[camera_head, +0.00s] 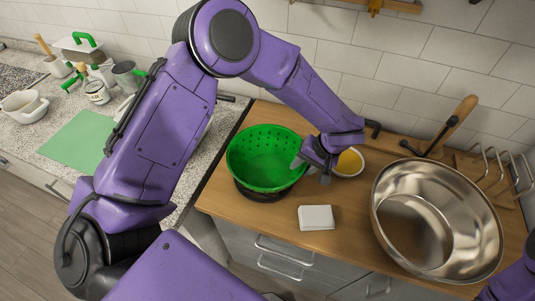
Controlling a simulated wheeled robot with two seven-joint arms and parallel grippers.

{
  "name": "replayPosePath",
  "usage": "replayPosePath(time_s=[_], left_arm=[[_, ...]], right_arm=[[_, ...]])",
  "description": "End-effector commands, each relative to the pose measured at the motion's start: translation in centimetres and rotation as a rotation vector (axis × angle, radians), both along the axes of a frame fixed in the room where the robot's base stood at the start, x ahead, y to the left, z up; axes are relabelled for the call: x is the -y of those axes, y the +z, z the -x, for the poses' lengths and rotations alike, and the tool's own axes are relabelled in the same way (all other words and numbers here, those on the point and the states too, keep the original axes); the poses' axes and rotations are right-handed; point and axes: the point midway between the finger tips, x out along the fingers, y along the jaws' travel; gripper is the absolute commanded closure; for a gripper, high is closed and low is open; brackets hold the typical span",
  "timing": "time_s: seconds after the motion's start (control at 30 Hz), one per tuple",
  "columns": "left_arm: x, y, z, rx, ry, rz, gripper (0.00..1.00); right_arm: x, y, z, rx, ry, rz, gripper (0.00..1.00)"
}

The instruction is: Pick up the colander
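The green colander (262,160) stands upright on the wooden counter, left of centre, with a dark round thing showing beneath it. My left gripper (311,172) is at the colander's right rim. One grey finger reaches over the inside of the rim and the other is outside it, with a clear gap between them. The fingers look open around the rim; whether either touches it I cannot tell. My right gripper is not visible; only a purple part of my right arm shows at the lower right corner.
A large metal bowl (436,222) fills the right of the wooden counter (345,224). A small bowl with yellow contents (349,163) stands just behind my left gripper. A white folded cloth or block (316,218) lies in front. A tiled wall (385,70) is behind.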

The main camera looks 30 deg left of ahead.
Motion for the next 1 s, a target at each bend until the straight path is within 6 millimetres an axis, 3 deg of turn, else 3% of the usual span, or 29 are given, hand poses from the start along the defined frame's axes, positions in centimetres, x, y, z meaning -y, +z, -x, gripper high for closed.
replayPosePath(time_s=[0.77, 0.87, 1.0], left_arm=[[0.02, -0.45, -0.01, 0.0, -0.001, 0.0, 0.66], [0.02, -0.45, -0.01, 0.0, -0.001, 0.0, 0.99], [0.03, -0.43, -0.02, 0.001, -0.001, 0.0, 1.0]], right_arm=[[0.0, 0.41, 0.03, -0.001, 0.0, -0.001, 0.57], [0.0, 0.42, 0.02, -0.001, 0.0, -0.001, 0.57], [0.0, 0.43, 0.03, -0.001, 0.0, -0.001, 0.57]])
